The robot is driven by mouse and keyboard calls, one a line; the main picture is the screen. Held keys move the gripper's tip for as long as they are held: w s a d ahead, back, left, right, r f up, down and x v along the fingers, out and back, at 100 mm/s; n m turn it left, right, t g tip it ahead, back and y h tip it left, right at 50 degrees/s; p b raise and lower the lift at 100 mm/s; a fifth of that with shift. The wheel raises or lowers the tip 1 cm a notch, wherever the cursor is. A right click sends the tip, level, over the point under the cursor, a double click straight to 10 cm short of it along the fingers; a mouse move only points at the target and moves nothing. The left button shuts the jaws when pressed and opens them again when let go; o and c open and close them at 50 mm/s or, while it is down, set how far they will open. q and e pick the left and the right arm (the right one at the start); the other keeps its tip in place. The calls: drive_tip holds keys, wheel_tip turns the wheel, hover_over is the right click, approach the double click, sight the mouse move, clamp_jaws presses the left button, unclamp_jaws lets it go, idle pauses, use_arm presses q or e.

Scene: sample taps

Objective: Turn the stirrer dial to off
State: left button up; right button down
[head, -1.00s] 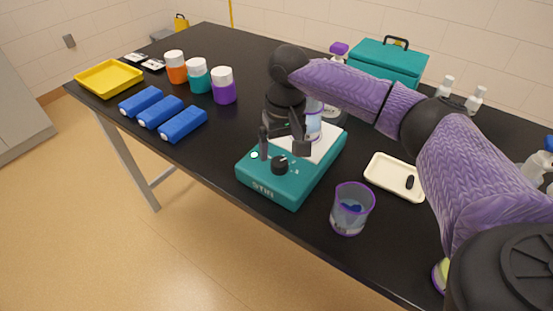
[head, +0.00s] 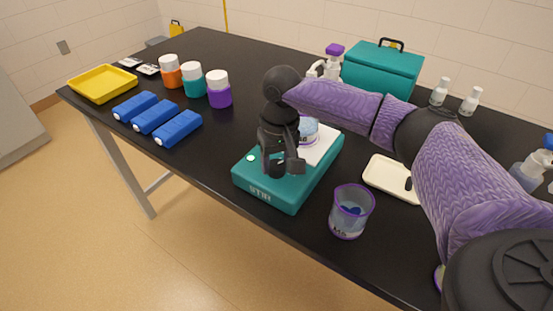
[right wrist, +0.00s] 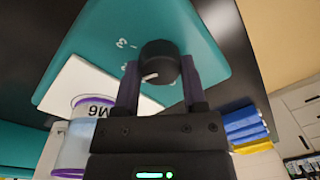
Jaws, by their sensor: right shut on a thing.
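The teal stirrer (head: 300,188) with "STIR" on its front stands on the black bench in the head view. A small light (head: 250,158) glows green on its top. A clear beaker (head: 308,132) stands on its white plate. My right gripper (head: 283,166) is down at the stirrer's front and hides the dial in the head view. In the right wrist view the black dial (right wrist: 158,58) sits between the two fingers of my right gripper (right wrist: 160,78), which are shut on it. The dial's white mark points to the lower left there. My left gripper is not in view.
A purple-rimmed beaker (head: 351,211) stands right of the stirrer, near the bench's front edge. A cream tray (head: 388,181) lies behind it. Blue blocks (head: 178,128), lidded jars (head: 218,90) and a yellow tray (head: 102,84) are at the left. A teal case (head: 383,72) stands behind.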

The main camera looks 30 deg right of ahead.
drive_tip(key=shift+a+r+n+p, duration=0.15)
drive_tip(key=shift+n+p, duration=0.75)
drive_tip(key=shift+p, duration=1.55)
drive_tip(key=shift+d+r+n+p, duration=0.2)
drive_tip(key=shift+n+p, duration=0.7)
drive_tip(key=shift+p, duration=1.5)
drive_tip(key=shift+f+n+p, duration=0.2)
drive_tip(key=shift+n+p, duration=0.15)
drive_tip(key=shift+n, duration=0.55)
drive_tip(key=n, duration=0.4)
drive_tip(key=shift+a+f+g+p, duration=0.1)
drive_tip(key=shift+a+g+p, duration=0.1)
drive_tip(key=shift+g+p, duration=0.15)
drive_tip(key=shift+n, duration=1.2)
drive_tip(key=n, duration=0.3)
drive_tip(key=shift+n+p, duration=0.3)
drive_tip(key=shift+n, duration=1.2)
drive_tip(key=shift+a, duration=0.1)
